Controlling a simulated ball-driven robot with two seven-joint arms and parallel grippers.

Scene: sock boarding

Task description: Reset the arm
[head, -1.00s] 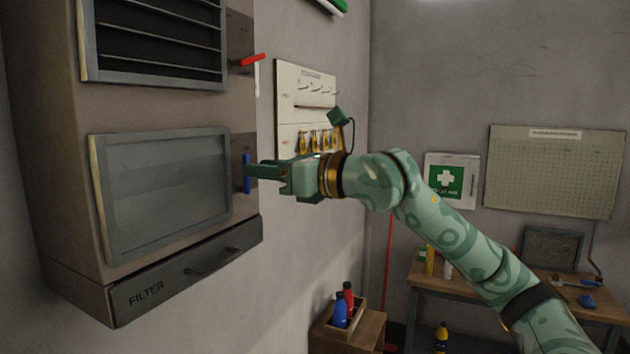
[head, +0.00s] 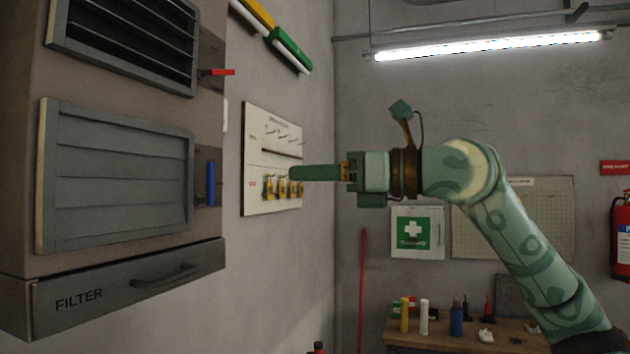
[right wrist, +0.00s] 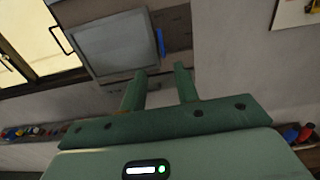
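My right gripper (head: 300,173) points left in the head view, apart from the grey-brown wall unit. In the right wrist view (right wrist: 159,76) its two fingers stand apart with nothing between them. The unit's blue lever (head: 211,183) hangs upright beside the lower slatted panel (head: 115,175), whose slats lie flat and closed. It also shows beyond the fingertips in the right wrist view (right wrist: 159,42). The red lever (head: 217,72) lies level beside the upper panel (head: 125,38), whose slats stand open. My left gripper is not in view.
A drawer marked FILTER (head: 130,287) is below the panels. A white board with yellow tags (head: 272,160) hangs on the wall behind the gripper. A first aid box (head: 417,232) and a workbench with bottles (head: 460,335) are farther back.

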